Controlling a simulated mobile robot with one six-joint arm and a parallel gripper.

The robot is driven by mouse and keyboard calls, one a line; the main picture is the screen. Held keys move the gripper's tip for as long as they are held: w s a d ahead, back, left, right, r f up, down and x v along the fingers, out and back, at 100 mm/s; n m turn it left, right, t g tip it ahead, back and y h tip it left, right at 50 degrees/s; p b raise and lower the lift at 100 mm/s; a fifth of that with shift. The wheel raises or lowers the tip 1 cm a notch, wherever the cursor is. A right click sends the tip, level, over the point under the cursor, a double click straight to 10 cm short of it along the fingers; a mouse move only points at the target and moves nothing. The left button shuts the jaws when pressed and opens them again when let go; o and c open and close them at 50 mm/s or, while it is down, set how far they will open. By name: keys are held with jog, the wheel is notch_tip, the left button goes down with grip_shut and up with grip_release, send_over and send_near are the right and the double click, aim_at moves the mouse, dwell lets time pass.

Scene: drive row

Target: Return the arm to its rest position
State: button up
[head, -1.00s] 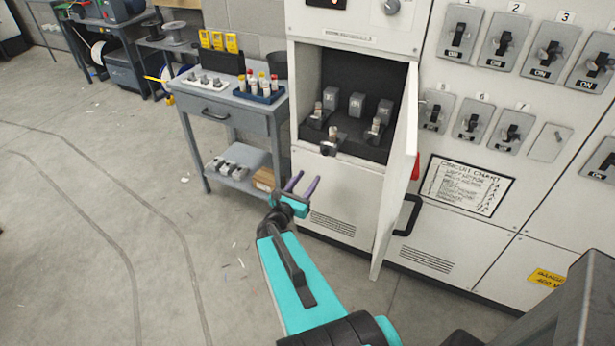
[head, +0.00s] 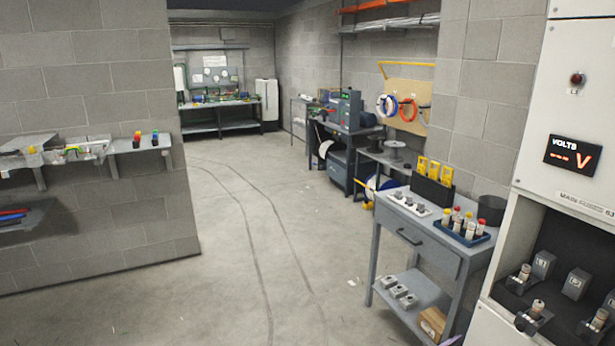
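My arm and my gripper are not visible in the current head view, so I cannot see how the gripper stands. The white cabinet (head: 563,94) is at the right edge, with a lit red VOLTS display (head: 573,154). Its open dark compartment (head: 560,245) shows below, holding several fuse holders, some with fuses in them. The cabinet's door is out of view.
A grey workbench (head: 427,254) stands left of the cabinet, bearing a blue rack of fuses (head: 462,232) and yellow meters (head: 433,171). A wall shelf (head: 121,148) is at left. Open floor (head: 219,254) with dark lines runs between them toward a far bench (head: 219,104).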

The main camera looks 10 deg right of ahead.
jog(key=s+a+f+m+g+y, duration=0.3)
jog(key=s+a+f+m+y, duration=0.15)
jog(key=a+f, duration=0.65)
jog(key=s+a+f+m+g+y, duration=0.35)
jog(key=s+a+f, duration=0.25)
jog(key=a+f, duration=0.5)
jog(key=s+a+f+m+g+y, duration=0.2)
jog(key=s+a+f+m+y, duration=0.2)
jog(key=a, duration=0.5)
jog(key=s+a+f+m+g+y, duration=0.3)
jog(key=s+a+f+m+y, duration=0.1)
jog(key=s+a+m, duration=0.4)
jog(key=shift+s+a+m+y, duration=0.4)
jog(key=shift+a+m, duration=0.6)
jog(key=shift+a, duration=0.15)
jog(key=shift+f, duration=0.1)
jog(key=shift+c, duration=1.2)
